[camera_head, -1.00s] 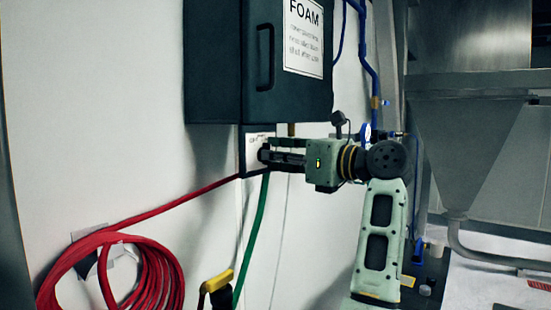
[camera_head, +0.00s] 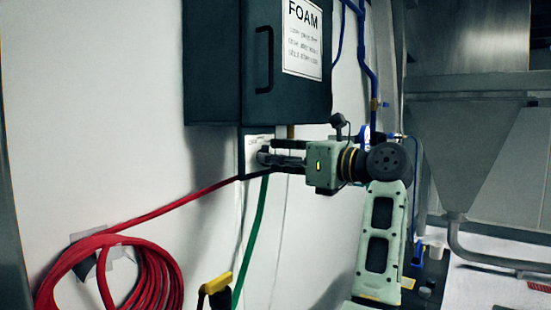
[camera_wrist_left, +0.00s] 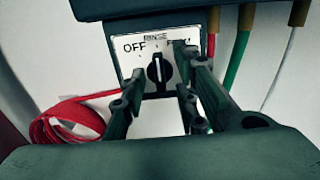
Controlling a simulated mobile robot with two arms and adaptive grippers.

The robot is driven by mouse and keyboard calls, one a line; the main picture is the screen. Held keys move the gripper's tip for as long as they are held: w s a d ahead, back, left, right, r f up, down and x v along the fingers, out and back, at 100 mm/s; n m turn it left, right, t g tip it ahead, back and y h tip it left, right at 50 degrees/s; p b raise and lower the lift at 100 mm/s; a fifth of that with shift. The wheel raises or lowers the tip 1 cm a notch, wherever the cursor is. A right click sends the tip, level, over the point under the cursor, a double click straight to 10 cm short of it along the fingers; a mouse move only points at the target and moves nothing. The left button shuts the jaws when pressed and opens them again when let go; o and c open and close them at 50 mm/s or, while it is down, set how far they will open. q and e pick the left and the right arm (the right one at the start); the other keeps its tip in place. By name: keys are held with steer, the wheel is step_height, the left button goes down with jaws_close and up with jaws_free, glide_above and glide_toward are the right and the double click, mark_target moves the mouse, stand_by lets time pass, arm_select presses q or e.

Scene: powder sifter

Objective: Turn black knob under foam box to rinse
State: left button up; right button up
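The black knob (camera_wrist_left: 158,72) sits on a white panel (camera_wrist_left: 134,58) labelled OFF at left, RINSE at top and FOAM, partly covered, at right. The knob stands upright, its white mark toward RINSE. My left gripper (camera_head: 264,158) is at this panel under the dark foam box (camera_head: 228,62). In the left wrist view its fingers (camera_wrist_left: 160,88) are spread on either side of the knob, with gaps between. In the head view the fingers hide the knob. My right gripper is in neither view.
A red hose (camera_head: 150,275) hangs coiled at lower left. A green hose (camera_head: 252,235) drops from below the panel. A yellow-and-black handle (camera_head: 217,284) is at the bottom. Blue pipes (camera_head: 366,50) run right of the box, and a metal hopper (camera_head: 465,150) stands farther right.

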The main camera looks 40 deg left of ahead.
arm_select(q)
steer(key=w+d, duration=0.1)
steer(key=d, duration=1.1)
steer(key=shift+w, duration=0.2)
